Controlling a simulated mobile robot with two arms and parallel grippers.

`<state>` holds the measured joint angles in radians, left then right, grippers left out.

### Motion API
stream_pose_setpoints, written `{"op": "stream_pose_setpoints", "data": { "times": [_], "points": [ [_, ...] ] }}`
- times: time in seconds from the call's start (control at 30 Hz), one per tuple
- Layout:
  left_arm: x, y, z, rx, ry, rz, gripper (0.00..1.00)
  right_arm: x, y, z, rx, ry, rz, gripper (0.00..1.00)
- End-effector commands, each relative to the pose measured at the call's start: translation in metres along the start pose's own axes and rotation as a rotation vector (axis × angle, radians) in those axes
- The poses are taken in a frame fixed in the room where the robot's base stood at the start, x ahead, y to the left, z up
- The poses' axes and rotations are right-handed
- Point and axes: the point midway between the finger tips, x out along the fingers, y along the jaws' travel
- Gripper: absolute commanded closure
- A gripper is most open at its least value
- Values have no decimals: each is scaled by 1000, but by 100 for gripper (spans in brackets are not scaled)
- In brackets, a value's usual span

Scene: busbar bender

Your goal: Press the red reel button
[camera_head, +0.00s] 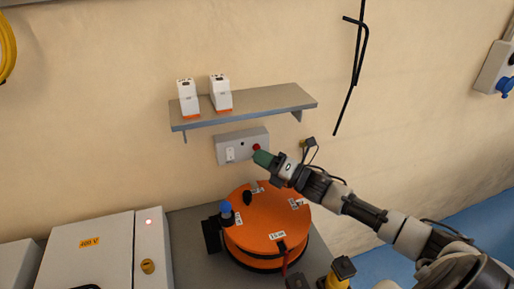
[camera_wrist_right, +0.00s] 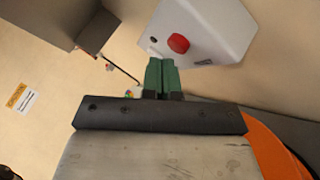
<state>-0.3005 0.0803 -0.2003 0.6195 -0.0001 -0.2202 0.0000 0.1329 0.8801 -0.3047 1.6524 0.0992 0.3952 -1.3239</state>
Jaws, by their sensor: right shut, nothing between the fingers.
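The red button (camera_head: 256,147) sits on the right part of a grey control box (camera_head: 228,149) on the wall, under the shelf. In the right wrist view the red button (camera_wrist_right: 178,43) stands out from the pale box (camera_wrist_right: 215,28), just above and right of the fingertips. My right gripper (camera_head: 263,158) has green fingers, shut and empty, with tips just below and right of the button in the head view. In the wrist view the shut fingers (camera_wrist_right: 160,72) point toward the box; whether they touch it I cannot tell. My left gripper is not in view.
An orange reel (camera_head: 265,222) lies on the bench below the box. A grey shelf (camera_head: 260,103) with two white-orange devices is above.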

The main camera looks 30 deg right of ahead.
Motion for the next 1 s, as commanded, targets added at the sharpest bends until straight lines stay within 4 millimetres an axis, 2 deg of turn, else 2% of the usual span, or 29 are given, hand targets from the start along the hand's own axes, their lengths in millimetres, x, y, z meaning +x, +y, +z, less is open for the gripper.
{"op": "stream_pose_setpoints", "data": {
  "times": [1.0],
  "points": [
    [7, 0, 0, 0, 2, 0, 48, 7, -5, 5, 0, 0, 0, 100]
  ]
}}
